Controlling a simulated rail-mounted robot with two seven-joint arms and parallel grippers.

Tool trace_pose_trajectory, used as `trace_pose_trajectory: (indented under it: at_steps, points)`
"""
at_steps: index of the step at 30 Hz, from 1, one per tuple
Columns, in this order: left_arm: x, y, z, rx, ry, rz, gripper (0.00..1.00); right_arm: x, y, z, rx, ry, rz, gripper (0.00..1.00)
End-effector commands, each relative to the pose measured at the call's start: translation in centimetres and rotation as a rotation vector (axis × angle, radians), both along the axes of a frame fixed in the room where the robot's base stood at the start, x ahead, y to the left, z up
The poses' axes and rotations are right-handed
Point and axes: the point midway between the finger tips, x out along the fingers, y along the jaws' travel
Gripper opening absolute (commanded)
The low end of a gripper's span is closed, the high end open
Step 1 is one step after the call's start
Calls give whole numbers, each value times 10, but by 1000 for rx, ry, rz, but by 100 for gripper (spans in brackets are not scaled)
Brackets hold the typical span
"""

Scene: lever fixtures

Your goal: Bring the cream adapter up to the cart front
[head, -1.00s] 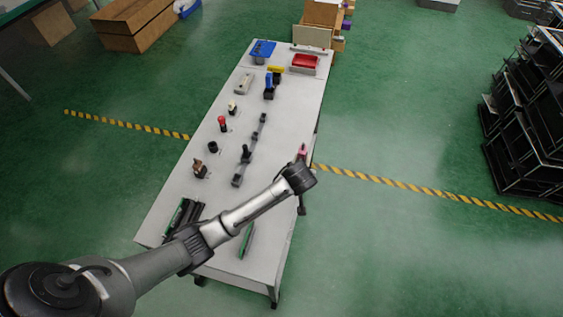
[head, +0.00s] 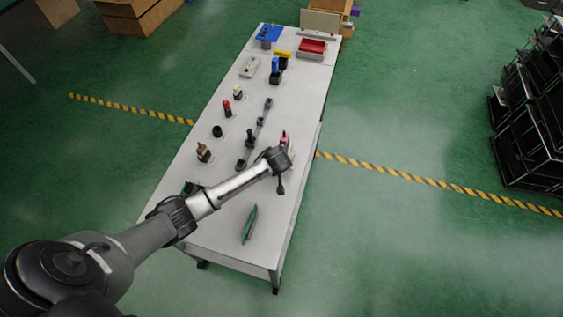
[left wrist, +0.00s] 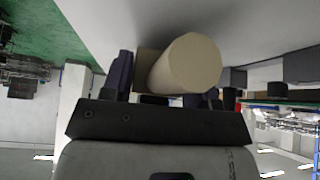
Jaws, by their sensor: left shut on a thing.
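The cream adapter (left wrist: 185,66) is a pale round cylinder with a squarer tan part behind it, seen close up in the left wrist view. My left gripper (left wrist: 168,92) is shut on it, with dark fingers on either side. In the head view my left gripper (head: 281,186) hangs below the wrist over the right side of the grey cart (head: 215,225). The adapter cannot be made out there. My right gripper is not in view.
Black, red and cream-topped pieces (head: 238,93) stand along the cart's left side. A dark bar fixture (head: 260,122) runs down the middle, with a pink piece (head: 284,139) beside my wrist. A green tool (head: 249,225) lies near the front. Blue (head: 269,33) and red (head: 312,46) bins stand at the back.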

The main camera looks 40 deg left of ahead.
Motion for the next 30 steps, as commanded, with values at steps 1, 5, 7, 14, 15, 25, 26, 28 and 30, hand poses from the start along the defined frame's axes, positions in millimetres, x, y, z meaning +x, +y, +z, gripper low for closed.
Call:
trace_pose_trajectory:
  at_steps: [1,5,7,14,15,25,26,28,30]
  points:
    - [0,0,-7,0,0,-1,24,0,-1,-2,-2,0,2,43]
    - [1,0,-10,0,-2,-1,24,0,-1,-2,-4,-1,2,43]
    - [1,0,-10,0,-2,-1,24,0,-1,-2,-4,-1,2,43]
    - [0,0,-13,0,-1,-1,24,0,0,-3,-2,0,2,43]
    - [0,0,-14,0,-1,-1,24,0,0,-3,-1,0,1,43]
    - [0,0,-14,1,-1,-1,80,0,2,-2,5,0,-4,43]
    - [0,0,-14,1,-1,-1,80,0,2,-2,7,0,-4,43]
    - [0,0,-14,1,-1,-1,80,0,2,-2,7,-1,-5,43]
    - [0,0,-13,1,-1,-1,80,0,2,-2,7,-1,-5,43]
